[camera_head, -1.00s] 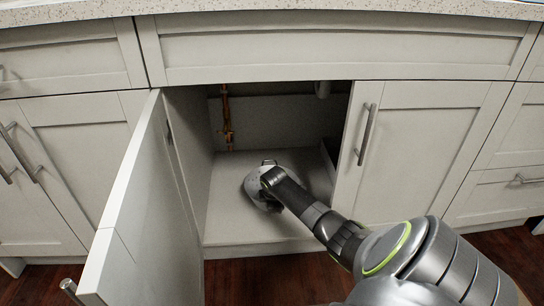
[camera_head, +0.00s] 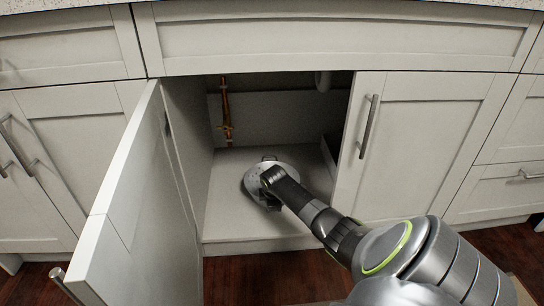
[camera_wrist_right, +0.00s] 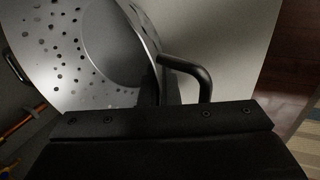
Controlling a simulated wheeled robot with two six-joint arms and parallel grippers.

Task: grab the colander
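The colander (camera_head: 258,178) is a grey metal bowl with holes, on or just above the floor of the open cabinet. In the right wrist view the colander (camera_wrist_right: 85,55) fills the upper left, its inside showing. Its near dark loop handle (camera_wrist_right: 203,78) is right at my gripper, and its far handle (camera_wrist_right: 13,66) shows at the left edge. My right gripper (camera_head: 270,181) is at the near side of the colander, over its rim and handle. The fingertips are dark and mostly hidden, so their closure is unclear. My left gripper is out of view.
The left cabinet door (camera_head: 135,200) stands open toward me. The right door (camera_head: 420,150) is shut, close beside my arm. A copper pipe (camera_head: 225,110) runs down the cabinet's back wall. The cabinet floor (camera_head: 225,215) is clear around the colander.

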